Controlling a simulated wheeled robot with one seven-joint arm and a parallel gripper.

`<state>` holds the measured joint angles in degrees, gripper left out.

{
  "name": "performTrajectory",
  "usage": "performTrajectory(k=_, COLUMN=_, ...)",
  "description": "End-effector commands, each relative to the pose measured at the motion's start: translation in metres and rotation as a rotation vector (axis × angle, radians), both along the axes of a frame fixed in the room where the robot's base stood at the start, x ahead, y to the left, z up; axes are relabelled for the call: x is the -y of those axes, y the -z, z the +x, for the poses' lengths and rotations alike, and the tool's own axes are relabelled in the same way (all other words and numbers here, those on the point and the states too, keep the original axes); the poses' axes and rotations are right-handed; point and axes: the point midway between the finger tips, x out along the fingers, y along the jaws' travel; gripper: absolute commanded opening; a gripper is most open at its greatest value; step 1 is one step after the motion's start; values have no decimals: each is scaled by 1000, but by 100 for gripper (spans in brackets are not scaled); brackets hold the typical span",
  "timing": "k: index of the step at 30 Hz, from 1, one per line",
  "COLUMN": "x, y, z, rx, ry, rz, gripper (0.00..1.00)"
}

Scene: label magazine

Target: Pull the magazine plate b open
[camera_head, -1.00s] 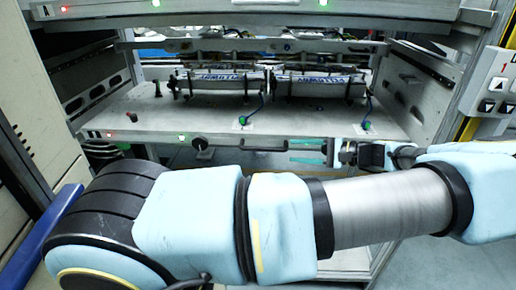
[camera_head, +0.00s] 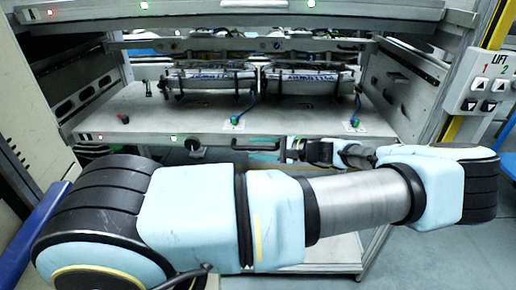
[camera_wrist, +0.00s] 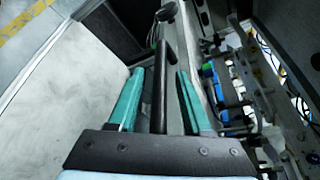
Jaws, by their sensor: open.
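A grey magazine plate (camera_head: 130,122) carries two label rolls and has a black bar handle (camera_head: 240,145) on its front edge. I cannot read a letter on it. My gripper (camera_head: 264,150) is at the handle in the head view, partly hidden by its own wrist. In the wrist view, the two teal fingers of my gripper (camera_wrist: 161,72) are open. The black handle (camera_wrist: 164,85) runs between them, with gaps visible on both sides. The plate's front edge (camera_wrist: 198,65) lies just beyond the right finger.
A black knob (camera_head: 194,144) sits left of the handle. Two label rolls (camera_head: 208,80) stand on the plate. Another plate edge (camera_head: 250,18) is above. A lift button panel (camera_head: 488,88) is at the right. Free floor (camera_head: 440,255) shows at the lower right.

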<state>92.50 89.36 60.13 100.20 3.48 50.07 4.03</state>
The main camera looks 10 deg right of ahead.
Motion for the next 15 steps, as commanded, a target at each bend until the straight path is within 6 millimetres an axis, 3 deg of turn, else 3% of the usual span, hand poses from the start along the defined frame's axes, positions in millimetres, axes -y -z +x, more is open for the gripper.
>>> performTrajectory(k=2, x=0, y=0, z=0, rx=0, ry=0, rz=0, gripper=50)
performTrajectory(k=15, x=0, y=0, z=0, rx=0, ry=0, rz=0, gripper=0)
